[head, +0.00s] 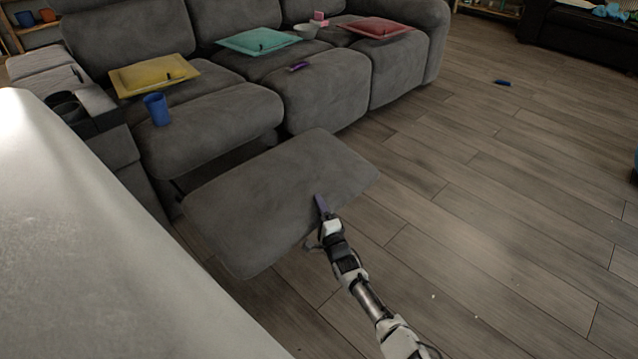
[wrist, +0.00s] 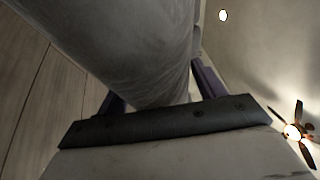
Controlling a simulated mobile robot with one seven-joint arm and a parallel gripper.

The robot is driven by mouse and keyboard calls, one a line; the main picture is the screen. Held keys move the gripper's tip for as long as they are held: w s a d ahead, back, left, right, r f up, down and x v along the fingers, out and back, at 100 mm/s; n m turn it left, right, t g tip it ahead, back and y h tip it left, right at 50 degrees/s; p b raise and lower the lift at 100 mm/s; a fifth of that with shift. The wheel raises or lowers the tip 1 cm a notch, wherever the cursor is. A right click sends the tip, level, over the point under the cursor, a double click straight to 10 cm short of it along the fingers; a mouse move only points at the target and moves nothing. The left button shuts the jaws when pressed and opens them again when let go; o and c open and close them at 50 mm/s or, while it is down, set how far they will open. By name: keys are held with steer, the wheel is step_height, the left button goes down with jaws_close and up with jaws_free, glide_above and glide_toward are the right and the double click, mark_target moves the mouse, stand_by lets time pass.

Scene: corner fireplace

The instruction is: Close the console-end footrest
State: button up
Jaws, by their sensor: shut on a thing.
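The console-end footrest (head: 270,205) is a grey padded panel extended out in front of the left seat, beside the console (head: 118,150). My gripper (head: 320,208) is at its front right edge, with one purple finger lying over the top face. In the wrist view the footrest's edge (wrist: 140,50) fills the space between the two purple fingers of my gripper (wrist: 160,90), which is shut on it. The lower finger is mostly hidden in the head view.
A white surface (head: 90,240) fills the left foreground. The wooden floor (head: 500,190) on the right is mostly clear.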

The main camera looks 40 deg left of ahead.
steer(key=o, duration=1.4)
steer(key=shift+p+v, duration=1.95)
steer(key=shift+v, duration=4.9)
steer(key=shift+c, duration=0.4)
